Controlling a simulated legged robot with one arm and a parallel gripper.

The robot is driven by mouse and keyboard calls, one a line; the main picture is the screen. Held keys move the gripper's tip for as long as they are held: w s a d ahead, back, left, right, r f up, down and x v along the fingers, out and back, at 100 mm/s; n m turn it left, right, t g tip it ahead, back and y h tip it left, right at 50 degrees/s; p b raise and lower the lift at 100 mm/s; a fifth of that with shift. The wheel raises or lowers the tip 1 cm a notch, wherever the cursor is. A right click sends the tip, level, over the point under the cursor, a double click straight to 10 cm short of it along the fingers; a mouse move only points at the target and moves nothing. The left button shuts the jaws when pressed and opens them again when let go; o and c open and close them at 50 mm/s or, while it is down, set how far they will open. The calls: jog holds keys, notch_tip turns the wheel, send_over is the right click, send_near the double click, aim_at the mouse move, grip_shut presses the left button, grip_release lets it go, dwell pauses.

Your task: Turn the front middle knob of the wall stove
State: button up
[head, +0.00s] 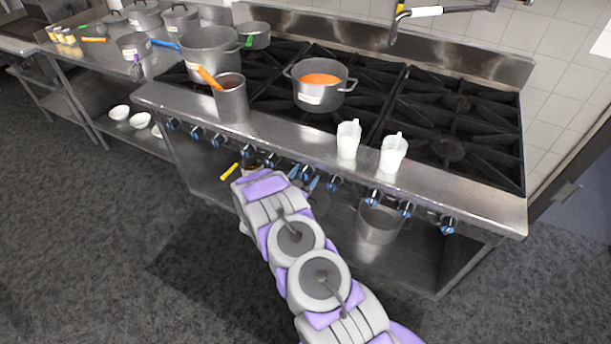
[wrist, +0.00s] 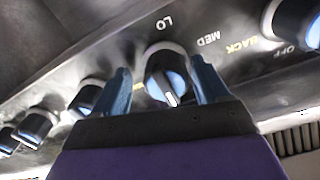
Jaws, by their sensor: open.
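The wall stove (head: 430,178) stands against the tiled wall, with a row of black and blue knobs along its front edge. In the head view my gripper (head: 303,181) is at the middle of this row. In the wrist view a knob (wrist: 167,76) with a white pointer line sits between the two blue fingers of my gripper (wrist: 160,82). The fingers are open, one on each side of the knob; whether they touch it is unclear. The pointer slants toward the bottom of the picture. "LO" and "MED" are printed beside the knob.
Neighbouring knobs sit close on both sides, one at the right (wrist: 290,22) and one at the left (wrist: 86,97). A pot of orange soup (head: 320,84) is on the burners. Two white jugs (head: 348,138) stand on the front ledge. The floor in front is clear.

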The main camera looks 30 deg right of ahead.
jog(key=shift+w+d, duration=0.4)
jog(key=shift+a+r, duration=0.15)
jog(key=shift+a, duration=0.55)
jog(key=shift+c, duration=0.3)
jog(key=shift+d, duration=0.6)
jog(key=c, duration=0.5)
jog(key=shift+a+f, duration=0.15)
jog(key=shift+f, duration=0.05)
jog(key=c, duration=0.5)
